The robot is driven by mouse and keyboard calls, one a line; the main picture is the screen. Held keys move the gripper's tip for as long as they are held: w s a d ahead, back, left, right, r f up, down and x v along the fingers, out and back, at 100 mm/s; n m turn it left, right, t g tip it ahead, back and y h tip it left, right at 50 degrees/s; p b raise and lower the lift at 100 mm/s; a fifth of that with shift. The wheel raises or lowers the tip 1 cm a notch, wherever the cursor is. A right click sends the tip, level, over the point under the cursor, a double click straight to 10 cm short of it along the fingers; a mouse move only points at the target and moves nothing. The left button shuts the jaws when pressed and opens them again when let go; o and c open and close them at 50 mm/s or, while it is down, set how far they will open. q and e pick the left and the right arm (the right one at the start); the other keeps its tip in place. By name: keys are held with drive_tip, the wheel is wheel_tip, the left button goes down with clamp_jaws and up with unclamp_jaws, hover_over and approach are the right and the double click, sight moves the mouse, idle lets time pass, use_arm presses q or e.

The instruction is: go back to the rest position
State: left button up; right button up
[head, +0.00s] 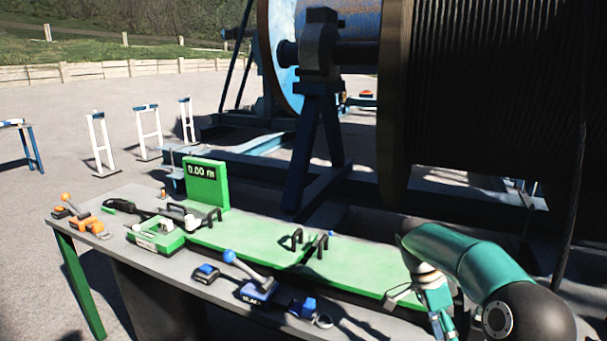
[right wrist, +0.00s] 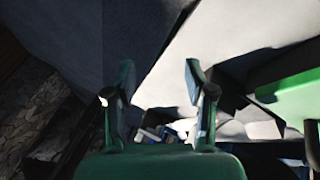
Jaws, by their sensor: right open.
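My right arm (head: 470,262) comes in from the right in the head view, over the right end of the workbench, with its wrist bent down toward the bottom edge. My right gripper (right wrist: 160,92) shows in the right wrist view. Its two fingers stand apart with nothing between them. In the head view its fingertips cannot be made out. My left arm and left gripper are in neither view.
The grey bench (head: 180,275) carries a green display (head: 206,185) reading 0.00 m, a green plate (head: 255,246), a blue-knobbed lever (head: 246,269) and an orange device (head: 88,226). A large cable reel (head: 480,90) stands behind. Open paved ground lies to the left.

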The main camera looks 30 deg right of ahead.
drive_tip(key=s+a+f+n+y+p, duration=0.1)
drive_tip(key=a+f+n+y+p, duration=0.15)
drive_tip(key=a+f+n, duration=1.1)
drive_tip(key=s+a+f+n+t+y+p, duration=0.1)
drive_tip(key=s+a+f, duration=0.3)
drive_tip(key=a, duration=0.4)
drive_tip(key=s+a+f+n+y, duration=0.1)
drive_tip(key=s+a+f, duration=0.35)
drive_tip(key=a, duration=0.25)
drive_tip(key=s+a+f+n+t+y+p, duration=0.1)
drive_tip(key=s+a+f+y, duration=0.1)
drive_tip(key=s+a+f, duration=0.45)
drive_tip(key=w+a+r+n+t, duration=0.1)
drive_tip(key=w+n+t, duration=0.2)
drive_tip(key=w, duration=0.4)
drive_tip(key=shift+r+n+t+h, duration=0.35)
drive_tip(key=shift+r+t+h, duration=0.1)
drive_tip(key=shift+t, duration=0.15)
drive_tip(key=shift+a, duration=0.1)
drive_tip(key=shift+c, duration=1.2)
drive_tip(key=shift+s, duration=0.1)
